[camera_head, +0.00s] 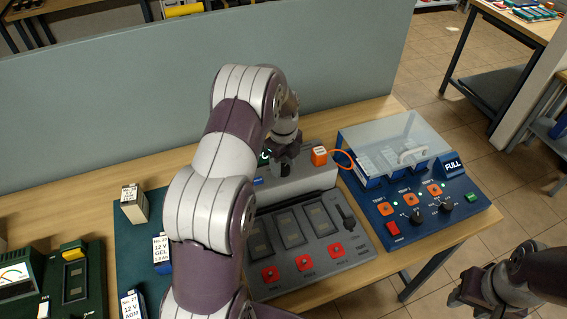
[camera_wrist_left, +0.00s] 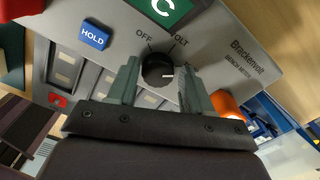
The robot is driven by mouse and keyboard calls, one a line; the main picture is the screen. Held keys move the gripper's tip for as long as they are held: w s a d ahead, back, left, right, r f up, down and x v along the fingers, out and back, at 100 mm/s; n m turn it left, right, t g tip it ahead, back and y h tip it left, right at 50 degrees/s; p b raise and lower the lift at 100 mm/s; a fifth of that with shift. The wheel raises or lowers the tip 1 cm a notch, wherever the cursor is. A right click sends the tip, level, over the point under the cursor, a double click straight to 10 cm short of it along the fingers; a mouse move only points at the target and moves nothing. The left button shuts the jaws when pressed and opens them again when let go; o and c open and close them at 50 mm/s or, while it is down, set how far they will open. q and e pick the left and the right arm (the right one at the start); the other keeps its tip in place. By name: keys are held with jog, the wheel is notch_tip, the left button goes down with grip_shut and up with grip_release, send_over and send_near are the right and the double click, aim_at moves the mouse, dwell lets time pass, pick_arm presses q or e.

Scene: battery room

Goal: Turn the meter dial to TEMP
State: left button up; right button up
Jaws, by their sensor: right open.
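The black meter dial (camera_wrist_left: 156,68) is in the left wrist view, on a grey panel. Its white mark points right, away from the OFF and VOLT labels, towards the right finger. Any label there is covered by that finger, so I cannot read TEMP. My left gripper (camera_wrist_left: 160,85) has one finger on each side of the dial, very close to it; contact is unclear. In the head view the left gripper (camera_head: 283,160) is over the grey meter (camera_head: 310,181) and hides the dial. My right gripper (camera_head: 470,292) is open and empty at the lower right, away from the bench.
A blue HOLD button (camera_wrist_left: 94,35) and a green display (camera_wrist_left: 165,8) are near the dial. An orange block (camera_head: 319,155) with a cable is beside the gripper. A blue tester (camera_head: 428,212) with a clear lid stands right. Batteries (camera_head: 134,204) stand left.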

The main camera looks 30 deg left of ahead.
aim_at(283, 167)
pick_arm(q)
jog(key=shift+r, duration=0.1)
notch_tip(283, 167, up, 5)
jog(key=shift+r+b, duration=0.2)
jog(key=shift+b, duration=0.6)
notch_tip(283, 167, up, 7)
jog(key=p, duration=0.4)
